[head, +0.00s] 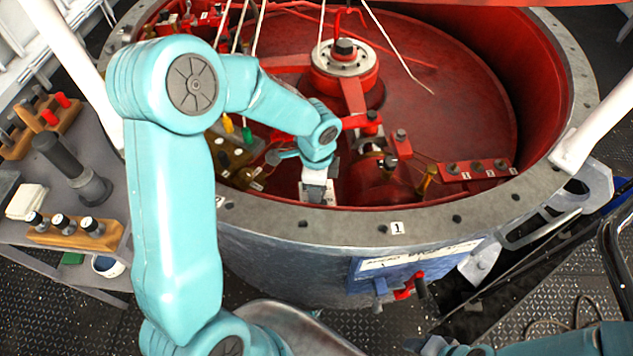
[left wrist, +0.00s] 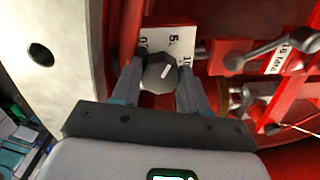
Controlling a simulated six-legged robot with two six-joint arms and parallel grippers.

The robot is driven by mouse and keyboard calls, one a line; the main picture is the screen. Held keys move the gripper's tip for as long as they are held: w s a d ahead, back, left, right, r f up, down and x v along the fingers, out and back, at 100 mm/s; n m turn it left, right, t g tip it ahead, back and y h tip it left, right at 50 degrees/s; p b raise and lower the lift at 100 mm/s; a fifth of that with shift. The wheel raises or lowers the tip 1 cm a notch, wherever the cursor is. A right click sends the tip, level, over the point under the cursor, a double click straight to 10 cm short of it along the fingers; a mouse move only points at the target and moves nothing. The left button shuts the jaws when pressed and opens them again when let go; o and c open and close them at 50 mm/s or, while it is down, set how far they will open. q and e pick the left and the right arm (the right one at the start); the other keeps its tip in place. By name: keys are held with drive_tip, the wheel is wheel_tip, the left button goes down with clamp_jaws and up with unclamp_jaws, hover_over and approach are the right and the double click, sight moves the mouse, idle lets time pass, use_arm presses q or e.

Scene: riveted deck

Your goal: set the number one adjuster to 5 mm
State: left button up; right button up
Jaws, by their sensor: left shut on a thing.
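My left gripper (head: 314,190) reaches over the rim into the red drum. In the left wrist view its two fingers (left wrist: 160,88) are shut on a dark, faceted adjuster knob (left wrist: 154,76), one finger on each side. A white line on the knob's face slants up and right. Behind the knob is a white scale plate (left wrist: 187,28) with 0, 5 and 10; the line appears to point between 5 and 10, but the exact reading is unclear. In the head view the gripper hides the knob, and the plate (head: 330,197) shows in part. My right gripper is out of view.
The drum's grey flange (head: 260,205) carries a label 1 (head: 397,227) near this spot. Red brackets and a lever (left wrist: 283,48) stand close to the right of the gripper in the wrist view. A side bench (head: 60,235) with tools is at left.

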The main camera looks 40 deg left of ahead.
use_arm(q)
drive_tip(key=shift+w, duration=0.1)
idle(0.4)
drive_tip(key=o, duration=1.1)
drive_tip(key=shift+c, duration=0.2)
wheel_tip(320, 180, up, 16)
drive_tip(key=shift+s+d+r+p, duration=0.15)
drive_tip(key=shift+s+r+p, duration=0.1)
drive_tip(key=shift+p, duration=0.2)
drive_tip(key=shift+f, duration=0.1)
